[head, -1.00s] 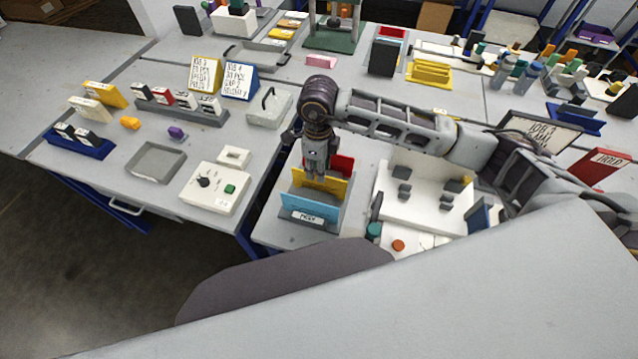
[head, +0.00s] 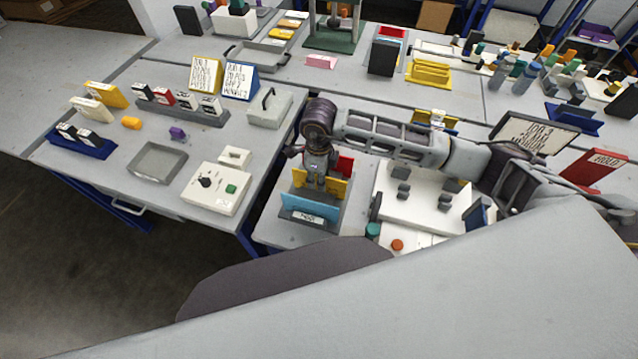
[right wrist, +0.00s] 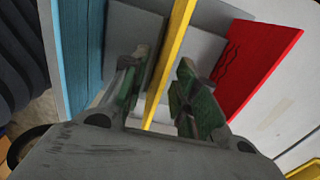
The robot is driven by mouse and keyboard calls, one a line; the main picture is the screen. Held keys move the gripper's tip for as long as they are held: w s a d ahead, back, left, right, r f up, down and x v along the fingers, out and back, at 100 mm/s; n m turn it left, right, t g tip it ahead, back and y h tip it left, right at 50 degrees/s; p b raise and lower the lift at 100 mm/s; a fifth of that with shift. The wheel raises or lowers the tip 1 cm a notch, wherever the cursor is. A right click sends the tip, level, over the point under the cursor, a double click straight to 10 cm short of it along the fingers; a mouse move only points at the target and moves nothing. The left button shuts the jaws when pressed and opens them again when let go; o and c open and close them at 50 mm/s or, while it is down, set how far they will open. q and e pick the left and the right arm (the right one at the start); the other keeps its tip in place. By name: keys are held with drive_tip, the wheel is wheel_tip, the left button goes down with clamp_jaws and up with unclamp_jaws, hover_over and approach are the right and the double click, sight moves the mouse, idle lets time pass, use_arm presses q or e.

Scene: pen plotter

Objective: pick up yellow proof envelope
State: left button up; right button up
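The yellow proof envelope (head: 335,188) stands upright in a grey rack (head: 288,223), between a blue envelope (head: 310,206) and a red one (head: 345,166). My right gripper (head: 317,186) points down over the yellow envelope, hiding part of its middle. In the right wrist view the yellow envelope (right wrist: 168,62) passes between the two green-padded fingers of the right gripper (right wrist: 160,92). The fingers are apart, one on each side, and gaps show between them and the envelope. The blue envelope (right wrist: 80,55) and the red envelope (right wrist: 257,65) stand outside the fingers. My left gripper is not in view.
A white plotter bed (head: 420,210) with grey blocks stands close to the right of the rack. A white control box (head: 215,188) and a grey tray (head: 158,161) lie on the left table. Free table surface shows just left of the rack.

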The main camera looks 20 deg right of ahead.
drive_tip(key=shift+c, duration=0.5)
clamp_jaws()
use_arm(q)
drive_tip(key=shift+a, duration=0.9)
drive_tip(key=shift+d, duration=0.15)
use_arm(e)
drive_tip(key=shift+r, duration=0.65)
wheel_tip(320, 180, up, 8)
drive_tip(key=shift+f+b, duration=0.2)
drive_tip(key=shift+b, duration=0.35)
drive_tip(key=shift+r, duration=0.5)
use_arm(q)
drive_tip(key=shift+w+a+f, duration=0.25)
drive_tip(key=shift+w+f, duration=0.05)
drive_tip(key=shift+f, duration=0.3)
use_arm(e)
drive_tip(key=shift+r, duration=0.1)
